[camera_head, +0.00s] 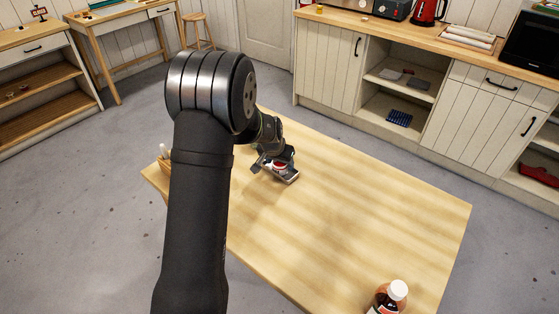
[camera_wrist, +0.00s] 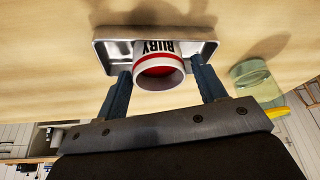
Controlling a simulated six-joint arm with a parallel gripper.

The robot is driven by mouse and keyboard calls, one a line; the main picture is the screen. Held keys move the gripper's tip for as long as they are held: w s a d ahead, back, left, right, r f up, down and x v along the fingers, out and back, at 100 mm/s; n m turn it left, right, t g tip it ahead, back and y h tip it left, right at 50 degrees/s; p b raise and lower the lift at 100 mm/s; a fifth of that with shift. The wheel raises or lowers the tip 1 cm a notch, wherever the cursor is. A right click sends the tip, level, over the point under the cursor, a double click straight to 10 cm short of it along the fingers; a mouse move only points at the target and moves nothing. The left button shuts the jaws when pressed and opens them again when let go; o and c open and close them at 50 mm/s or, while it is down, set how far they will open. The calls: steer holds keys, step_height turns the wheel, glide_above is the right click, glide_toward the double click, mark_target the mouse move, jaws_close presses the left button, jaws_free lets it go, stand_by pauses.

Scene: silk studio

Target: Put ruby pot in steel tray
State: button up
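The ruby pot (camera_wrist: 158,66) is white with a red band and "RUBY" lettering. In the wrist view it sits inside the steel tray (camera_wrist: 108,48), its round end facing the camera. The small tray (camera_head: 291,179) lies on the wooden table in the head view, with the pot's red band (camera_head: 280,166) partly showing. My gripper (camera_wrist: 161,70) has its two fingers on either side of the pot. A gap shows between the right finger and the pot; the left finger is close to it, and contact there is unclear. My gripper (camera_head: 268,160) is small and partly hidden in the head view.
A greenish glass jar (camera_wrist: 252,78) stands right of the tray in the wrist view, near a yellow item (camera_wrist: 302,96). A white-capped bottle (camera_head: 388,298) stands at the front edge of the table (camera_head: 370,200). A basket (camera_head: 164,166) is at the left. The table's middle is clear.

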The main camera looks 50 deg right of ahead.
steer(key=shift+o, duration=0.2)
steer(key=shift+r, duration=0.1)
steer(key=shift+r, duration=0.3)
steer(key=v, duration=1.2)
steer(key=x, duration=1.2)
steer(key=shift+f, duration=0.3)
steer(key=shift+r, duration=0.25)
